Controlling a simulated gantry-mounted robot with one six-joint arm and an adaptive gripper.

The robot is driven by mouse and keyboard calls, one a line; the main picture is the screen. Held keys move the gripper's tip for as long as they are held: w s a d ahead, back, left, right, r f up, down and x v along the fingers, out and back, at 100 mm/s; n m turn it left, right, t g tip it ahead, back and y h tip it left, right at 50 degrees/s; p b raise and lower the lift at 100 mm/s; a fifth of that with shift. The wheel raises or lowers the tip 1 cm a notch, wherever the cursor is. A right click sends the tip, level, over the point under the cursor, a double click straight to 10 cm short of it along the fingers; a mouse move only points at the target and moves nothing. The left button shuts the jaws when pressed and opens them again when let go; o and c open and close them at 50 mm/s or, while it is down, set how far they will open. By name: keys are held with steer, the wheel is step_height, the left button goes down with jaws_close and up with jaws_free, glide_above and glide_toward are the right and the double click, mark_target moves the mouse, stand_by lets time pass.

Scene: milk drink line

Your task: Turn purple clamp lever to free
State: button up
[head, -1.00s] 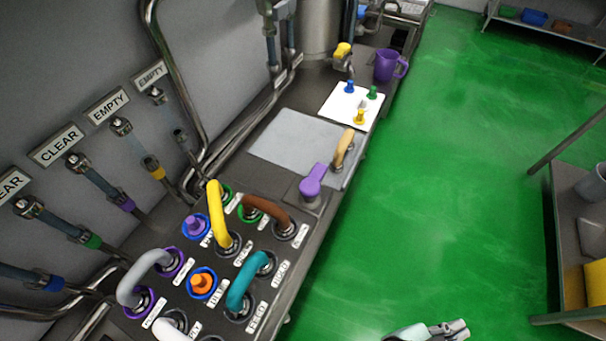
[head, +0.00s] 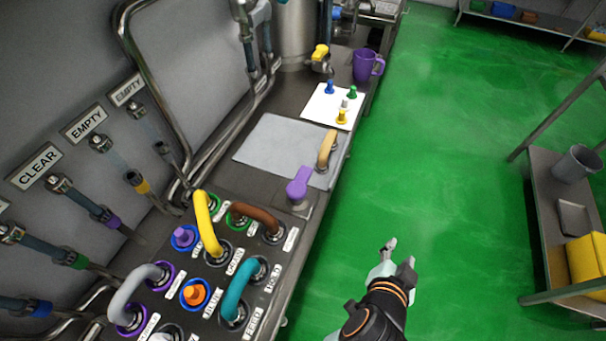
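The purple clamp lever (head: 299,184) stands on a small metal base on the bench, at the near edge of the grey plate (head: 262,138). Its handle points toward the upper right of the picture. My gripper (head: 400,253) is over the green floor, to the right of the bench and lower right of the lever. Its two fingers are apart with nothing between them, and it touches nothing.
A panel with a yellow hose (head: 204,222), a brown hose (head: 257,217) and a teal hose (head: 235,287) lies left of the lever. A tan handle (head: 327,149) stands close beyond it. A purple jug (head: 367,65) is farther back. Right of the bench is open floor.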

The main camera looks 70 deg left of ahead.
mark_target(308, 181)
steer(key=s+a+f+g+y, duration=0.2)
steer(key=a+g+y, duration=0.1)
steer(key=a, duration=0.4)
steer(key=s+a+f+m+g+y+p, duration=0.1)
steer(key=s+a+f+g+y, duration=0.2)
steer(key=a, duration=0.5)
steer(key=s+a+f+m+g+y+p, duration=0.1)
steer(key=s+a+f+g+y, duration=0.1)
steer(key=a+y, duration=0.3)
steer(key=shift+s+a+f+g+y, duration=0.1)
steer(key=shift+s+a+g+y, duration=0.1)
steer(key=shift+a+g, duration=0.45)
steer(key=shift+s+a+f+g+y, duration=0.1)
steer(key=shift+s+a+g, duration=0.15)
steer(key=shift+a, duration=0.8)
steer(key=shift+a+m, duration=0.15)
steer(key=shift+m, duration=0.25)
steer(key=a, duration=0.7)
steer(key=shift+a+b, duration=0.3)
steer(key=shift+a, duration=0.1)
jaws_close()
